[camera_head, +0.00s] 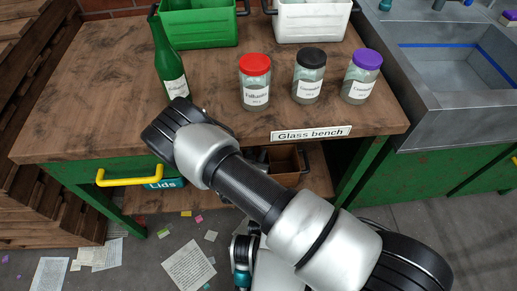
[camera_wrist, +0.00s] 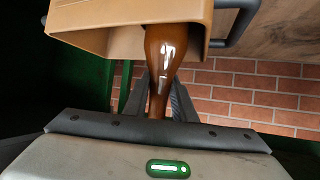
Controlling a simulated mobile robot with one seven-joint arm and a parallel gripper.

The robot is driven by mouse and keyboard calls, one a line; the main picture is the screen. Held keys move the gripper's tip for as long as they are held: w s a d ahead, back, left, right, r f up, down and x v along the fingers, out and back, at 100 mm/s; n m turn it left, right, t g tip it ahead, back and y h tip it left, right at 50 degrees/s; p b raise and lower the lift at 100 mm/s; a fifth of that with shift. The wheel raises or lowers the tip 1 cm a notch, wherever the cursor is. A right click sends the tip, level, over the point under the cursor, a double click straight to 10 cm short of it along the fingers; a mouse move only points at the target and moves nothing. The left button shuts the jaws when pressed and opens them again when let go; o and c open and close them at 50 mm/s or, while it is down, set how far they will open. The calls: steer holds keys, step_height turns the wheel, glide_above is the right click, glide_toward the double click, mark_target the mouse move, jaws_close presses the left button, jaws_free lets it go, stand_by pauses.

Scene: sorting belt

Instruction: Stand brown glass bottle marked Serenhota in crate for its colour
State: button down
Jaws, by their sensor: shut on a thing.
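The brown glass bottle (camera_wrist: 165,55) shows in the wrist view, its neck between the two dark fingers of my gripper (camera_wrist: 157,82). My gripper is shut on the neck. The wider part of the bottle runs to the tan-brown crate (camera_wrist: 135,12), and its lower body is hidden behind the crate's wall. I cannot tell whether it touches the crate's floor. The bottle's label is not visible. In the head view my arm reaches over the bench's front left, and the bottle and my fingers are out of sight.
A green bottle (camera_head: 169,62) stands on the glass bench (camera_head: 110,65), close to my wrist. Jars with red (camera_head: 255,82), black (camera_head: 309,77) and purple (camera_head: 362,78) lids stand right of it. Green (camera_head: 200,26) and white (camera_head: 309,24) crates are behind. A sink (camera_head: 450,70) is right.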

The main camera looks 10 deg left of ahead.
steer(key=shift+s+f, duration=0.3)
steer(key=shift+f, duration=0.05)
steer(key=c, duration=1.8)
jaws_free()
steer(key=shift+f, duration=0.1)
steer(key=o, duration=0.5)
steer(key=shift+c, duration=0.2)
steer(key=shift+r, duration=0.2)
steer(key=shift+s+r, duration=0.15)
steer(key=shift+s, duration=0.05)
steer(key=p+v, duration=0.3)
steer(key=v, duration=0.8)
steer(key=shift+r, duration=0.2)
steer(key=shift+s, duration=0.1)
